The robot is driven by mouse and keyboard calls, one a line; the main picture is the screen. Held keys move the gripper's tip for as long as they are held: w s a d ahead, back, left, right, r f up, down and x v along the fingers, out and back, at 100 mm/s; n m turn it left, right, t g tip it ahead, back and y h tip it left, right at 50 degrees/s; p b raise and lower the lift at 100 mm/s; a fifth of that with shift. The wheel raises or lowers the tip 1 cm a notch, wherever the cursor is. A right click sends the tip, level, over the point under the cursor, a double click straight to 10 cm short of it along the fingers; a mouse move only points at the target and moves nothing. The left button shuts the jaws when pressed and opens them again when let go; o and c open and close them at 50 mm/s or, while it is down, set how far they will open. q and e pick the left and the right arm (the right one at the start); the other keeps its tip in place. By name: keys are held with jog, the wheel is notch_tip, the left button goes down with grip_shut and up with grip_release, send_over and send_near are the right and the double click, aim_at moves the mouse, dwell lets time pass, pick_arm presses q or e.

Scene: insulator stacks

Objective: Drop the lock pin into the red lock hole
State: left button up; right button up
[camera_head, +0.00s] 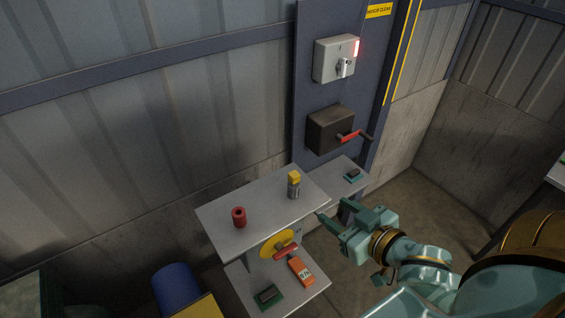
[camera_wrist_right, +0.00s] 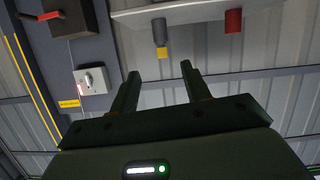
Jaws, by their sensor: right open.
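A small grey cylinder with a yellow top (camera_head: 294,186), which looks like the lock pin, stands upright near the back right of the grey shelf top (camera_head: 262,196). A red cylinder with a dark hole in its top (camera_head: 239,217) stands on the same top, further left. My right gripper (camera_head: 332,211) is open and empty, just right of the shelf's edge and apart from both. The right wrist view shows the grey and yellow piece (camera_wrist_right: 160,38) beyond and between my open fingers (camera_wrist_right: 160,76), with the red cylinder (camera_wrist_right: 233,21) to the right. My left gripper is out of view.
A yellow disc with a red handle (camera_head: 285,250) is on the shelf's front. An orange device (camera_head: 301,271) and a green item (camera_head: 268,296) lie on the lower shelf. A wall box with a red lever (camera_head: 330,131) and a grey switch box (camera_head: 336,59) hang behind.

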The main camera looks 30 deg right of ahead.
notch_tip(320, 180, up, 3)
jog(key=a, duration=0.1)
jog(key=m, duration=0.1)
send_near(297, 178)
jog(key=x, duration=0.6)
jog(key=shift+s+a+f, duration=0.1)
jog(key=shift+a+f, duration=0.05)
jog(key=shift+a, duration=0.15)
jog(key=shift+w+f, duration=0.1)
jog(key=shift+w, duration=0.35)
jog(key=x, duration=0.2)
jog(key=p+x, duration=0.1)
jog(key=x, duration=0.1)
jog(key=shift+d, duration=0.3)
jog(key=shift+w, duration=0.4)
jog(key=shift+s, duration=0.2)
jog(key=shift+c, duration=1.2)
jog(key=c, duration=0.6)
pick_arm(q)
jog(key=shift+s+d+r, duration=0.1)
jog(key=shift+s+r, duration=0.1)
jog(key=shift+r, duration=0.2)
pick_arm(e)
grip_shut()
